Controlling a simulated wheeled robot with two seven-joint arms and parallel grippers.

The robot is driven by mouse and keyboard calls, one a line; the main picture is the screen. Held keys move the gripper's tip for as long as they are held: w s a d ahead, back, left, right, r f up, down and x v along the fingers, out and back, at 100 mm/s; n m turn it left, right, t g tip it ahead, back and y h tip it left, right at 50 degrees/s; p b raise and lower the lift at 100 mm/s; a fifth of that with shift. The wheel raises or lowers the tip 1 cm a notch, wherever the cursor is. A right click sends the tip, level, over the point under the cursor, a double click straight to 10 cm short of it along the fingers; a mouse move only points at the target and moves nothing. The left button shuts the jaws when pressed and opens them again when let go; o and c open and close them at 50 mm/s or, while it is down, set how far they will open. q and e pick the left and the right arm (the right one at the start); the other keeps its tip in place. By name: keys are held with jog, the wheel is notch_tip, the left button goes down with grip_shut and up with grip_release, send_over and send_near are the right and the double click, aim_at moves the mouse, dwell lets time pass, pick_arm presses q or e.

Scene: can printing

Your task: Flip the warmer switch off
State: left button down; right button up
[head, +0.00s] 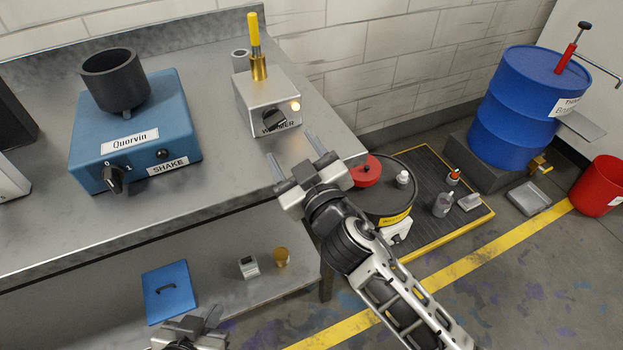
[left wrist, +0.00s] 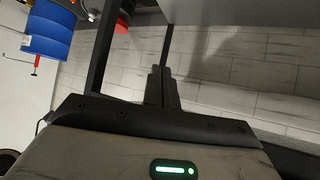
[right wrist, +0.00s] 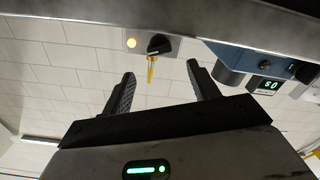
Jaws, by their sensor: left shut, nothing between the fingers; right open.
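The warmer (head: 263,97) is a light metal box on the bench, with a brass piece and yellow handle (head: 253,30) on top. The right wrist view also shows the switch (right wrist: 158,44) and lit lamp (right wrist: 131,43), beyond the fingers. My right gripper (head: 291,146) is open and empty, in front of the warmer and apart from the switch. My left gripper (left wrist: 161,86) is shut and empty; the head view shows only part of it at the bottom edge.
A blue shaker (head: 185,110) with a dark cup stands left of the warmer. The lower shelf holds a blue lidded box (head: 170,290), a small grey item (head: 248,267) and a brass piece (head: 281,257).

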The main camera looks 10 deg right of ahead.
jog(key=b+v, duration=0.1)
jog(key=v, duration=0.6)
jog(key=shift+s, duration=0.3)
jog(key=shift+d, duration=0.1)
